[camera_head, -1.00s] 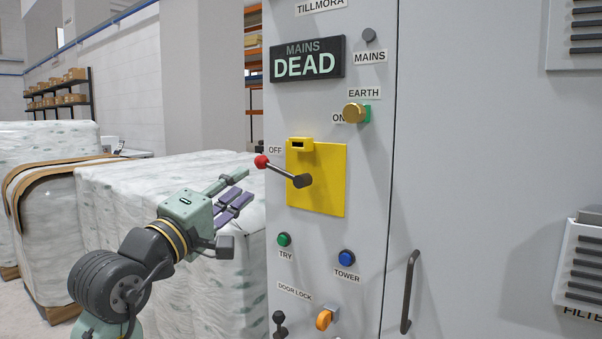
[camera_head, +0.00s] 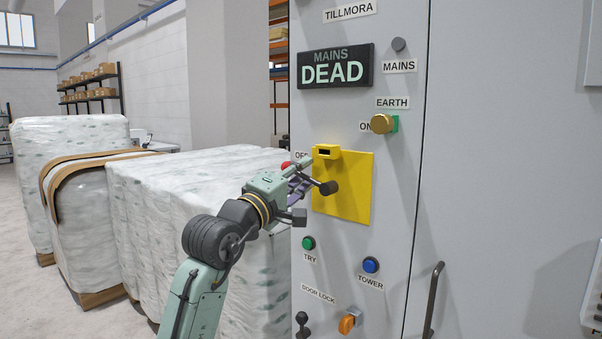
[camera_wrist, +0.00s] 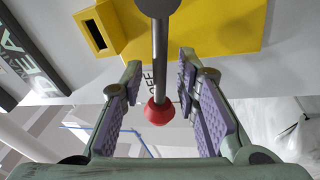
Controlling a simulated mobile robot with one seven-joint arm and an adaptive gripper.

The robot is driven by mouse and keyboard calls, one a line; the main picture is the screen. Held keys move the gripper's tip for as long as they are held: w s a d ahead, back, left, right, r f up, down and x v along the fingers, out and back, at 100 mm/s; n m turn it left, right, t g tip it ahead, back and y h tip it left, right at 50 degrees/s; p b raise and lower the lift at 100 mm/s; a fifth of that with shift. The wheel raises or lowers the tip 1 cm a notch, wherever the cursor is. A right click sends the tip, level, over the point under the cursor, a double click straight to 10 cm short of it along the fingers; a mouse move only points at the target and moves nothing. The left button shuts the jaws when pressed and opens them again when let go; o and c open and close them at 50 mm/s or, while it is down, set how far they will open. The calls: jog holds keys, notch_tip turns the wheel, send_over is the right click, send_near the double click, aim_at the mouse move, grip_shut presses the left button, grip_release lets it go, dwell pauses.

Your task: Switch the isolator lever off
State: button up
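The isolator lever (camera_head: 328,188) has a dark hub on a yellow plate (camera_head: 357,205), a metal shaft and a red knob (camera_head: 286,165). It points left toward the OFF label (camera_head: 301,155); my gripper hides most of the shaft in the head view. My gripper (camera_head: 304,176) is at the plate's left edge, around the lever. In the wrist view, my gripper (camera_wrist: 160,68) is open, with the shaft (camera_wrist: 160,60) between its purple-padded fingers and the red knob (camera_wrist: 158,112) deeper between them. Gaps show on both sides.
The panel display (camera_head: 335,66) reads MAINS DEAD. A brass EARTH knob (camera_head: 381,123) sits above the plate; green TRY (camera_head: 308,243) and blue TOWER (camera_head: 371,265) buttons are below. An orange door-lock knob (camera_head: 347,323) is lower. Wrapped pallets (camera_head: 190,200) stand left.

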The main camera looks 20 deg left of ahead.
jog(key=shift+c, duration=0.3)
grip_shut()
dwell(0.6)
